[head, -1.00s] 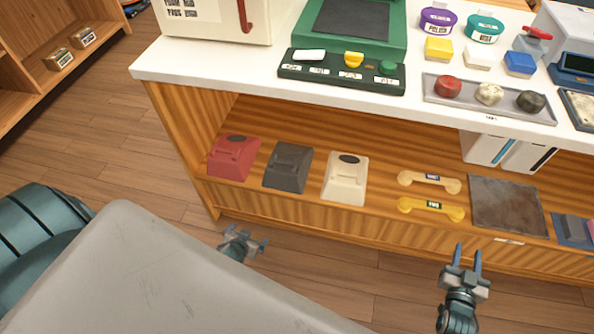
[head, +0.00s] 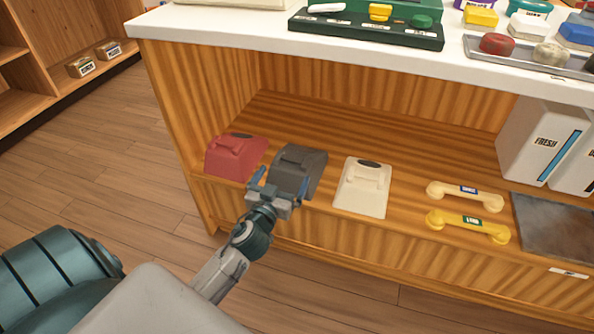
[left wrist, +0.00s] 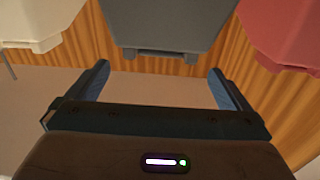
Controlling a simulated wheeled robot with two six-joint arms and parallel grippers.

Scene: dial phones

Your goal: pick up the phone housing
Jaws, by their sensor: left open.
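Three phone housings stand in a row on the wooden shelf under the counter: a red one (head: 235,158), a dark grey one (head: 302,168) and a cream one (head: 363,187). My left gripper (head: 282,184) is open and empty at the front lower edge of the dark grey housing, covering part of it in the head view. In the left wrist view the grey housing (left wrist: 168,22) is ahead between the two spread fingers (left wrist: 160,85). The cream housing (left wrist: 38,22) and red housing (left wrist: 285,30) flank it there. My right gripper is out of view.
A cream handset (head: 465,194) and a yellow handset (head: 467,226) lie right of the housings, beside a dark plate (head: 556,226). White boxes (head: 540,140) stand behind. The white countertop (head: 230,28) overhangs the shelf. Floor in front is clear.

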